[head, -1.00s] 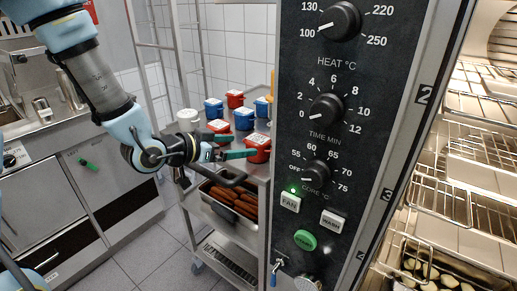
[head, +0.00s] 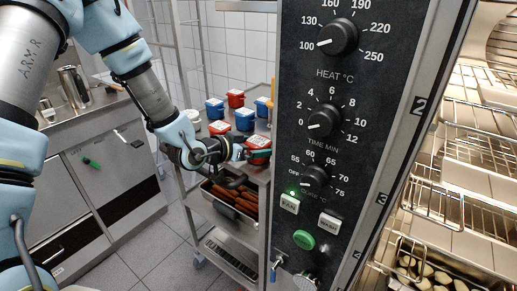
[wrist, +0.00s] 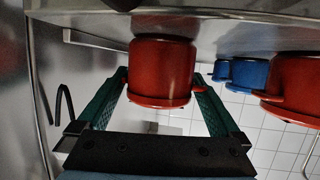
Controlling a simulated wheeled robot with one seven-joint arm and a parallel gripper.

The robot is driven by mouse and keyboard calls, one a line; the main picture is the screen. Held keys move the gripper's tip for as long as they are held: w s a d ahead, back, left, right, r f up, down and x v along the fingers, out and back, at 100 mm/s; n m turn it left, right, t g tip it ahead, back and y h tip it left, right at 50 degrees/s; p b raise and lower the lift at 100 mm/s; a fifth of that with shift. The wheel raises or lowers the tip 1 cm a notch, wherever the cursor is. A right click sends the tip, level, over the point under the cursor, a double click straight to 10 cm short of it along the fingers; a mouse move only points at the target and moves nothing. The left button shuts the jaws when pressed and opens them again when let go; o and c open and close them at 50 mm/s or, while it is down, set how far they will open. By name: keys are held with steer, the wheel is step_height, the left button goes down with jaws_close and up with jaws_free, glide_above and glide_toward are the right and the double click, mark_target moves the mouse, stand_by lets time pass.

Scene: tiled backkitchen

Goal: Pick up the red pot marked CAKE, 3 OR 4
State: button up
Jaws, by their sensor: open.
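A red pot (head: 258,147) with a white-marked lid stands near the front of the steel trolley top, beside the oven panel. In the wrist view, which is upside down, the same red pot (wrist: 161,72) is between the two green fingers of my gripper (wrist: 160,80). The gripper is open, with one finger on each side of the pot; I cannot tell whether either touches it. Two more red pots, one at the back (head: 235,98) and one at the left (head: 219,127), stand on the trolley. The lettering is too small to read, so CAKE, 3 OR 4 cannot be confirmed.
Several blue pots (head: 244,119) stand close behind and beside the red ones. The oven control panel (head: 325,130) rises just right of the trolley. A pan of sausages (head: 235,198) sits below the trolley top. A steel counter (head: 90,115) is at the left.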

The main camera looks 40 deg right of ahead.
steer(key=c, duration=1.4)
